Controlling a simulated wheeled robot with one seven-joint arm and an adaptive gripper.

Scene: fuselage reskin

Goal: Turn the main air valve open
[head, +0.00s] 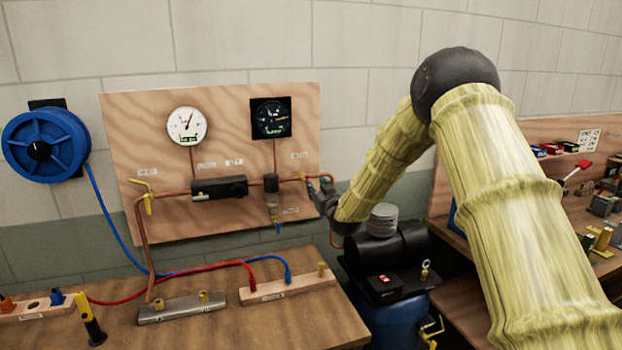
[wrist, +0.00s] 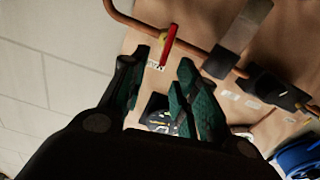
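A red valve handle (wrist: 168,45) on a copper pipe shows in the wrist view, between and just beyond my fingertips. It appears to be the main air valve; its label is too small to read. My gripper (wrist: 163,66) is open, with green-padded fingers on either side of the handle's line; I cannot tell whether they touch it. In the head view my gripper (head: 322,193) is at the right edge of the plywood board (head: 225,110), by the pipe's right end, and largely hides the valve there.
Two gauges (head: 187,126) and a black pipe fitting (head: 219,188) are on the board. A blue hose reel (head: 46,146) hangs at left. Below my arm stands a compressor (head: 385,250). The bench (head: 300,325) holds hoses and manifolds. A second bench is at right.

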